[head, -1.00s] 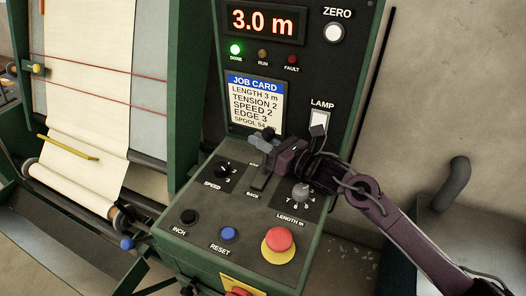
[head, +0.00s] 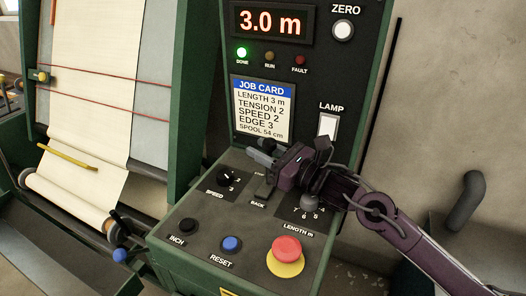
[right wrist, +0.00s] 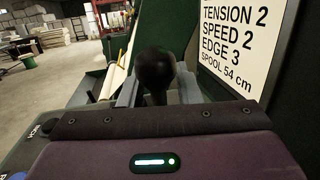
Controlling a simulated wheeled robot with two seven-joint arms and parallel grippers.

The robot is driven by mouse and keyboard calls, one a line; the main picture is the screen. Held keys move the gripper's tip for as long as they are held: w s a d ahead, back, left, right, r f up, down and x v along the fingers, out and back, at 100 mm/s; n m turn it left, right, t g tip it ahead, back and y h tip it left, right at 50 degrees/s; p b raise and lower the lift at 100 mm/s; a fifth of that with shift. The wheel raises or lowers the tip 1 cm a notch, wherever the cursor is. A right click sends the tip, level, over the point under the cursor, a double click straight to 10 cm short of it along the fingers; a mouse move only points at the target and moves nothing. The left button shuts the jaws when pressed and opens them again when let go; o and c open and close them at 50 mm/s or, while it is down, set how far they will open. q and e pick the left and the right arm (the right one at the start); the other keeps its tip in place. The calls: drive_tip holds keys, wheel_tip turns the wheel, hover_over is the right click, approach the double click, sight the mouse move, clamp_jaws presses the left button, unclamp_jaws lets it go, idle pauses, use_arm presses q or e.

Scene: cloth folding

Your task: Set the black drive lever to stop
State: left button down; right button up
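The black drive lever shows in the right wrist view as a round black knob (right wrist: 156,68) on a dark stem. The knob sits between the two grey fingers of my right gripper (right wrist: 157,94), which look close against its sides. In the head view my right gripper (head: 262,151) is over the far end of the lever slot (head: 262,187), by the STOP label; BACK is at the near end. The gripper mostly hides the lever there. My left gripper is not in view.
The SPEED knob (head: 226,178) is left of the slot, and the LENGTH knob (head: 309,201) is partly behind my right arm. INCH (head: 188,226), RESET (head: 231,244) and a red emergency button (head: 287,250) are nearer. The display reads 3.0 m and the green DONE lamp (head: 241,52) is lit.

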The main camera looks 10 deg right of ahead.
drive_tip(key=shift+f, duration=0.1)
drive_tip(key=shift+s+d+f, duration=0.2)
drive_tip(key=shift+s+d, duration=0.1)
drive_tip(key=shift+d, duration=0.05)
drive_tip(key=b+v, duration=0.2)
drive_tip(key=v, duration=0.3)
drive_tip(key=shift+s+d, duration=0.15)
drive_tip(key=shift+s, duration=0.05)
drive_tip(key=shift+s+d+r+b, duration=0.1)
drive_tip(key=shift+s+d+b, duration=0.2)
drive_tip(key=shift+s+d, duration=0.2)
